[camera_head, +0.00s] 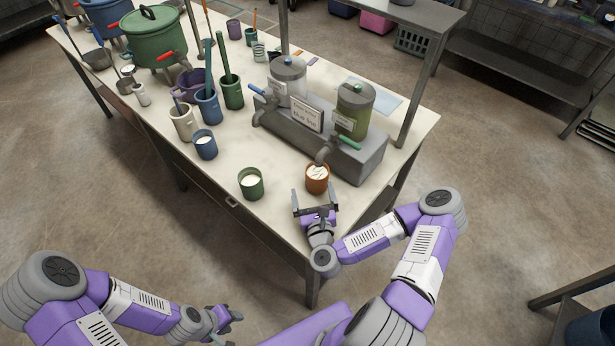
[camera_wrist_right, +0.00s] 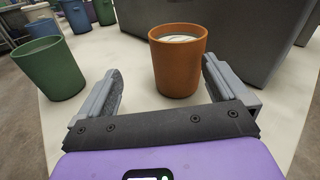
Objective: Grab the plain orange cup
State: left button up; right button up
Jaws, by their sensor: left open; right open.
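The plain orange cup (camera_head: 317,181) stands upright on the table near its front right corner, below a dispenser tap. White contents show inside it. It also shows in the right wrist view (camera_wrist_right: 179,66), just ahead of and between the fingertips. My right gripper (camera_head: 316,202) is open and low over the table, with its fingers (camera_wrist_right: 163,90) spread on either side of the cup's near side. I see no finger pressed on the cup. My left gripper (camera_head: 225,322) is open and away from the table at the bottom of the head view.
A green cup (camera_head: 251,184) with white contents stands left of the orange cup, and a blue cup (camera_head: 205,145) is beyond it. The grey dispenser base (camera_head: 340,147) stands close behind the orange cup. A table post (camera_head: 416,85) rises at the right. Bare tabletop (camera_head: 283,186) lies between the green and orange cups.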

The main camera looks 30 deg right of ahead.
aim_at(319, 184)
jog(key=shift+d+m+h, duration=0.5)
jog(key=shift+d+m, duration=0.25)
jog(key=shift+m, duration=0.05)
jog(key=shift+w+d+r+m+h, duration=0.1)
jog(key=shift+w+d+m+h, duration=0.05)
jog(key=shift+d+m+h, duration=0.15)
jog(key=b+x, duration=0.1)
jog(key=x, duration=0.1)
jog(key=shift+w+d+r, duration=0.15)
jog(key=shift+w, duration=0.1)
jog(key=shift+b+x, duration=0.45)
jog(key=shift+x, duration=1.9)
jog(key=shift+r, duration=0.1)
jog(key=c, duration=1.3)
jog(key=shift+c, duration=0.2)
